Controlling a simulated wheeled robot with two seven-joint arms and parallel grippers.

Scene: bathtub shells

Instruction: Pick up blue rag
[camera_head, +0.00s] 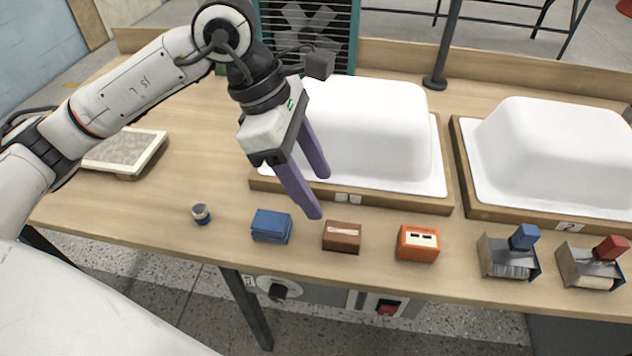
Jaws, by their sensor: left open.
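The blue rag (271,226) is a small folded stack lying on the wooden table, near its front edge. My left gripper (319,197) has two purple fingers, open and empty. It hangs above the table, its fingertips pointing down to the right of the rag in the picture, apart from it. One finger overlaps the front of the left white tub shell. My right gripper does not show.
Two white tub shells (385,125) (565,150) sit in wooden frames. Along the front edge are a small round jar (201,214), a brown block (342,237), an orange box (418,243) and two metal holders with blue (508,257) and red (592,265) parts. A flat framed pad (125,150) lies left.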

